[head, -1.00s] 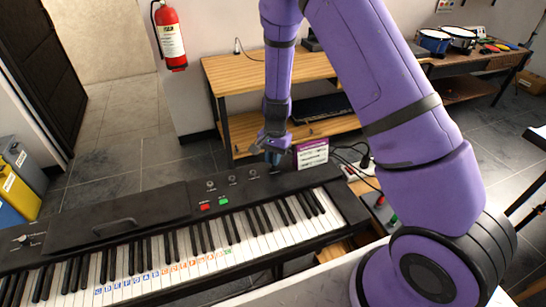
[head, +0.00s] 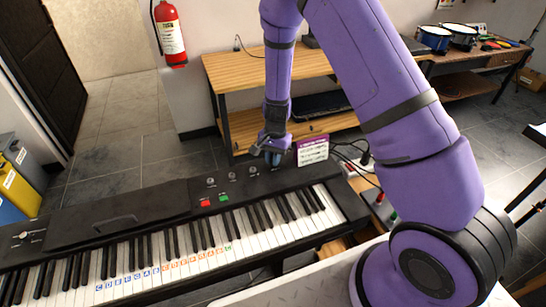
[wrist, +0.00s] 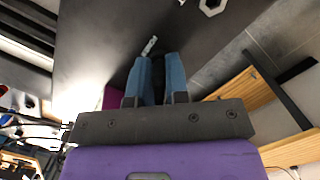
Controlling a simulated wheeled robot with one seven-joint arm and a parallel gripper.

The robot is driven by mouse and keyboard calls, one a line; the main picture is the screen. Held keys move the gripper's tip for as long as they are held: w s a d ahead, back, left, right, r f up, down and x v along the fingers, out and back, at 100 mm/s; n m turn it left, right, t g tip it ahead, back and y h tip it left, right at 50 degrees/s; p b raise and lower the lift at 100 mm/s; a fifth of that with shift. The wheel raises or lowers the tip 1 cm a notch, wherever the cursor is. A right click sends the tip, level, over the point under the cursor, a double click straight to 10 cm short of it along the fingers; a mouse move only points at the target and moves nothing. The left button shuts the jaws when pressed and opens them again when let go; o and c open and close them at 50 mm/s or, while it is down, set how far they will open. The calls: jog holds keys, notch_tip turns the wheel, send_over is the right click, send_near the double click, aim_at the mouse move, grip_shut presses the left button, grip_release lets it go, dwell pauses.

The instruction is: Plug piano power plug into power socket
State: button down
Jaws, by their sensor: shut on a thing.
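The piano (head: 130,228) is a black keyboard with a row of knobs and red and green buttons on its panel. My gripper (head: 274,158) is low behind its rear edge, beside a purple-and-white card. In the wrist view, the blue fingers of my gripper (wrist: 160,68) are closed about a dark thing, probably the piano power plug (wrist: 161,80), mostly hidden between them. A small metallic piece shows just past the fingertips. A white power strip (head: 352,171), apparently the power socket, is on the right behind the piano, with a black plug and cables at it.
A wooden shelf unit (head: 222,72) stands behind my gripper. The purple-and-white card (head: 313,150) is close to its right. Black cables (head: 345,153) loop near the strip. A fire extinguisher (head: 170,34) hangs on the wall. Open floor lies at the left.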

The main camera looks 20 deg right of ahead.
jog(key=c, duration=1)
grip_release()
jog(key=shift+c, duration=0.2)
notch_tip(320, 180, up, 23)
jog(key=s+d+n+t, duration=0.1)
jog(key=s+d+n, duration=0.1)
jog(key=s, duration=0.1)
jog(key=s+d+r+n+t, duration=0.3)
jog(key=s+r+n, duration=0.2)
jog(key=s+r, duration=1.05)
jog(key=s+d+r+n+t+h, duration=0.1)
jog(key=s+r, duration=0.3)
jog(key=s, duration=0.7)
jog(key=shift+d+n+t, duration=0.45)
jog(key=shift+n+t, duration=0.05)
jog(key=shift+t, duration=0.2)
